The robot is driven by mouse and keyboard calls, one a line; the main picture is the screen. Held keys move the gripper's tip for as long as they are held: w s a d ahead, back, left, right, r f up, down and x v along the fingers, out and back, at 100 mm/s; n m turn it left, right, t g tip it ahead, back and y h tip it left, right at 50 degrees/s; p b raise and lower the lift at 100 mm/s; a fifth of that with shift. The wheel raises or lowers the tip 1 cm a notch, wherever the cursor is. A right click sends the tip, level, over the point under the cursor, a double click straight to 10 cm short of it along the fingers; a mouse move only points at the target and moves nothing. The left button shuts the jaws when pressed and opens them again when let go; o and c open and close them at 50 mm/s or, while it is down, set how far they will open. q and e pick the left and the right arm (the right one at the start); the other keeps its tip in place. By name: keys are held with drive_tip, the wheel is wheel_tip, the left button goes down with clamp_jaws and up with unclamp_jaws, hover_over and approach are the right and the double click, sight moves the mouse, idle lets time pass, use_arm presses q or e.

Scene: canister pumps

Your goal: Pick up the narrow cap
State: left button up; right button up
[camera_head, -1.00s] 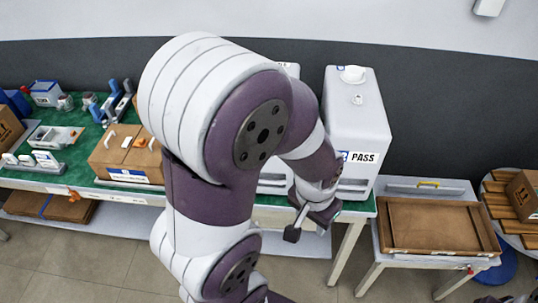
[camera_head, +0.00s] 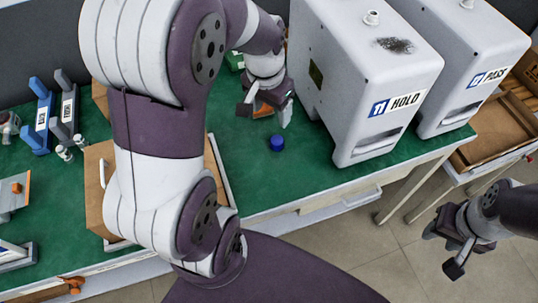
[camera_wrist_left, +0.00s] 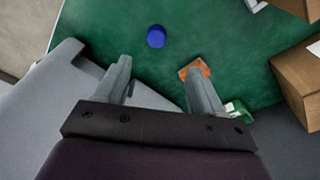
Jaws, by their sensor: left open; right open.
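A small round blue cap (camera_head: 277,143) lies on the green table top, left of the canister marked HOLD (camera_head: 345,70). It also shows in the left wrist view (camera_wrist_left: 156,37), ahead of the fingertips and apart from them. I cannot tell from its looks whether it is the narrow cap. My left gripper (camera_head: 265,110) is open and empty, just behind the blue cap. Its two fingers show in the left wrist view (camera_wrist_left: 157,67). An orange piece (camera_wrist_left: 195,69) lies by one fingertip there. My right gripper (camera_head: 442,250) is open and empty over the floor at the right.
The HOLD canister stands close to the right of my left gripper, with the PASS canister (camera_head: 470,60) beyond it. A cardboard box (camera_head: 98,190) is partly hidden behind my left arm. Blue and grey holders (camera_head: 42,115) stand at the left.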

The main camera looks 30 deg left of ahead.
sight(277, 140)
use_arm(q)
drive_tip(key=f, duration=0.4)
drive_tip(key=w+f, duration=0.1)
drive_tip(key=f, duration=0.2)
drive_tip(key=d+f+b, duration=0.1)
drive_tip(key=f, duration=0.3)
drive_tip(key=shift+w+f, duration=0.35)
drive_tip(key=shift+w+a+f, duration=0.1)
drive_tip(key=shift+f, duration=0.25)
drive_tip(key=shift+r, duration=0.1)
drive_tip(key=c, duration=1.1)
